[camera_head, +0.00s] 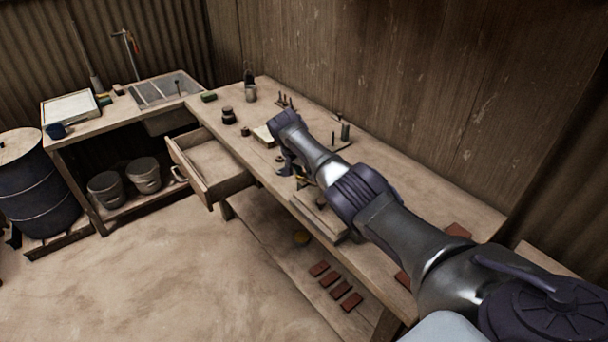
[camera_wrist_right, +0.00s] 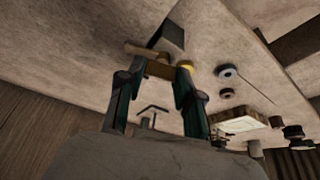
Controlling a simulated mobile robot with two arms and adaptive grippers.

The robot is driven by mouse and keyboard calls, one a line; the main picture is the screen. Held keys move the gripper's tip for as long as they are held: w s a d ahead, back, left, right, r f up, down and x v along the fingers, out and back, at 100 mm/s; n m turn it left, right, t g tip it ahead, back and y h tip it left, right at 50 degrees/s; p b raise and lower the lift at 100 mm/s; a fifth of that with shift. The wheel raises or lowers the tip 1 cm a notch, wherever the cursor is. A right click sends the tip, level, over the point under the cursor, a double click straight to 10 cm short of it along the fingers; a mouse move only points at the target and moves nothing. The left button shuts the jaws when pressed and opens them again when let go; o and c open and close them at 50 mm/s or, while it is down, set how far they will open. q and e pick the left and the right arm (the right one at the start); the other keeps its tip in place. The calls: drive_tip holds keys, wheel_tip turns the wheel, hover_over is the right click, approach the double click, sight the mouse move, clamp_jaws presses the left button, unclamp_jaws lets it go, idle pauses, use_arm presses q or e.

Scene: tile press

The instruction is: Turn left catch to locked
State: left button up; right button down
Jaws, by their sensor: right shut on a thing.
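My right arm reaches across the workbench in the head view, and my right gripper (camera_head: 290,168) is low over the bench's front part, partly hidden by my wrist. In the right wrist view the gripper's two dark green fingers (camera_wrist_right: 155,72) are shut on a small tan bar-like piece (camera_wrist_right: 158,69). A dark block (camera_wrist_right: 168,36) and a small yellow part (camera_wrist_right: 186,65) are close beside the fingertips. I cannot tell for sure whether the held piece is the left catch, or how far it is turned. My left gripper is not in view.
The workbench (camera_head: 440,200) holds several small tools and pots near the arm. An open drawer (camera_head: 215,170) sticks out at the front. Red-brown tiles (camera_head: 331,278) lie on the lower shelf. A sink (camera_head: 165,92) and a blue drum (camera_head: 35,190) stand at the left. The floor in front is clear.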

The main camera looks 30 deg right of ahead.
drive_tip(key=shift+m, duration=0.4)
drive_tip(key=c, duration=0.8)
unclamp_jaws()
drive_tip(key=shift+o, duration=0.2)
drive_tip(key=shift+r, duration=0.1)
drive_tip(key=v, duration=1.2)
drive_tip(key=shift+w+a, duration=0.1)
